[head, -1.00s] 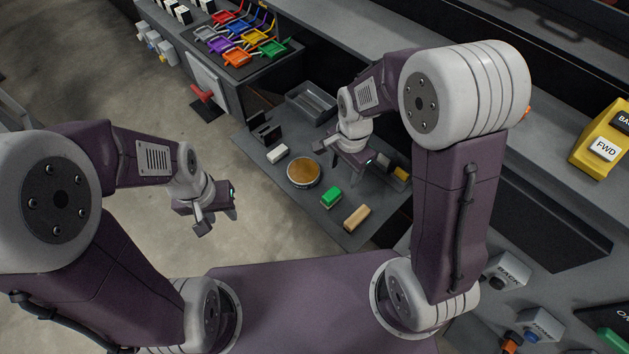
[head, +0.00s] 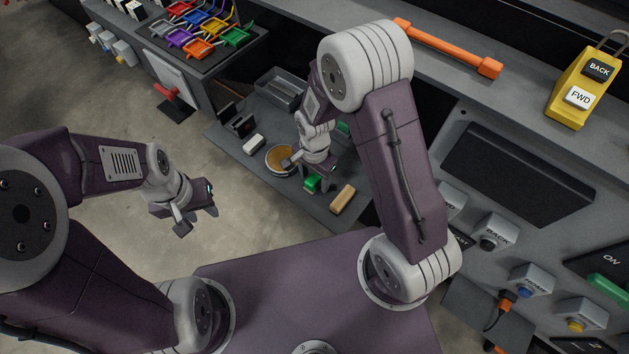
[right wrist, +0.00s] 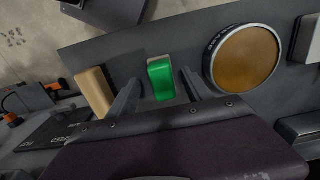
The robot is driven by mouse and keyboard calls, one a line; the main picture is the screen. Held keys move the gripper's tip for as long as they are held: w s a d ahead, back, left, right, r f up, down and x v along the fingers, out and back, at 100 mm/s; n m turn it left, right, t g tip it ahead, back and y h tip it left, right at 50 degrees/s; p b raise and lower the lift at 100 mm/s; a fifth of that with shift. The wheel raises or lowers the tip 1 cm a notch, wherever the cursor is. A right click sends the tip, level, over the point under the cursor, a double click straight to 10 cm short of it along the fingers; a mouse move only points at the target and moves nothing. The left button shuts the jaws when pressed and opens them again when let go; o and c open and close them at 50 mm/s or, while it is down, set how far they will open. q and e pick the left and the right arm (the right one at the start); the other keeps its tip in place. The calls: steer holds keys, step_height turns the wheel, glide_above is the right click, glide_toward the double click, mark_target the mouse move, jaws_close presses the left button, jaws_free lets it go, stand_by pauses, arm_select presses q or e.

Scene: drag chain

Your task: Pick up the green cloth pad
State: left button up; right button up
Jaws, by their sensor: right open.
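The green cloth pad (head: 312,184) lies on the grey tray table, partly hidden by my right gripper in the head view. In the right wrist view the pad (right wrist: 161,78) is a green block with a paler edge, seen between the two fingers. My right gripper (right wrist: 158,82) is open, with one finger on each side of the pad and no clear contact. In the head view my right gripper (head: 312,172) is over the pad. My left gripper (head: 195,215) hangs over the floor at left, away from the table; its fingers are too small to judge.
A tan block (head: 343,199) lies just right of the pad, and a round amber disc (head: 279,160) lies to its left. A white block (head: 254,144) and a grey bin (head: 281,88) are farther off. An orange bar (head: 447,48) lies on the bench behind.

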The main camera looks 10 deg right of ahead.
mark_target(316, 177)
steer(key=shift+w+a+f, duration=0.15)
steer(key=shift+w+f, duration=0.1)
steer(key=shift+f, duration=0.55)
steer(key=shift+s, duration=0.1)
jaws_close()
steer(key=shift+r, duration=0.15)
steer(key=shift+r, duration=0.3)
steer(key=r, duration=0.4)
steer(key=shift+d, duration=0.4)
steer(key=s+d+r, duration=0.4)
steer(key=d+r, duration=0.2)
steer(key=d, duration=0.4)
steer(key=shift+s+r, duration=0.15)
steer(key=shift+s, duration=0.15)
